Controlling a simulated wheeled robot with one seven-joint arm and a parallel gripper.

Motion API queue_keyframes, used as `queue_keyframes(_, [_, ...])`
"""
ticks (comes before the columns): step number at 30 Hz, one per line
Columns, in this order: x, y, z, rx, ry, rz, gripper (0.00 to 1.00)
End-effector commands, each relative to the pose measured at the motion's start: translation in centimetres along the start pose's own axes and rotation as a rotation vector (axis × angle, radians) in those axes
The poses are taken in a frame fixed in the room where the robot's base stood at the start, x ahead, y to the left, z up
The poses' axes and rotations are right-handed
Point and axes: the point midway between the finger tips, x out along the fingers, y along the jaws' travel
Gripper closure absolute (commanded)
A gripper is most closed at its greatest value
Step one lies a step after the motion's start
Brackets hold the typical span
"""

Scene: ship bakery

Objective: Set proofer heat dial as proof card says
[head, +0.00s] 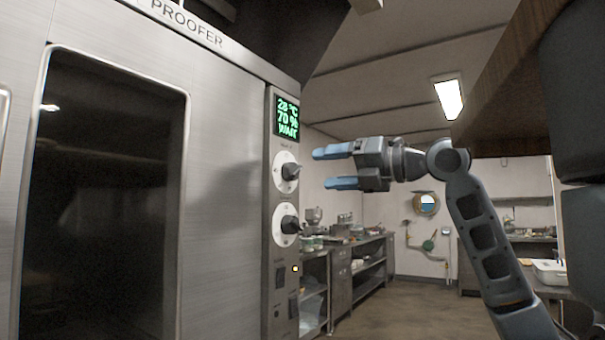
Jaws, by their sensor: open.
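The steel proofer (228,150) fills the left of the head view, with a dark door window. Its narrow control panel carries a green display (287,116) reading 28 °C, 70 % and WAIT. Below the display are two black knobs on white round plates, an upper dial (290,171) and a lower dial (289,224). Their small labels are too blurred to read, so I cannot tell which is heat. My gripper (328,168) is open and empty, its blue fingers pointing left, just right of the upper dial in the picture. No proof card can be made out.
Small switches and a lit yellow lamp (295,268) sit low on the panel. A steel counter (342,262) with bakery gear stands behind. A white container (550,271) is at the right. The floor (415,300) between looks clear.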

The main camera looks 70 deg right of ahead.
Motion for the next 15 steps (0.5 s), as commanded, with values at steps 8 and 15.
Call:
queue_keyframes(8, [4.3,0.2,0.1,0.001,-0.001,0.002,0.32])
queue_keyframes(15, [6.5,0.2,0.1,0.001,-0.003,0.003,0.32])
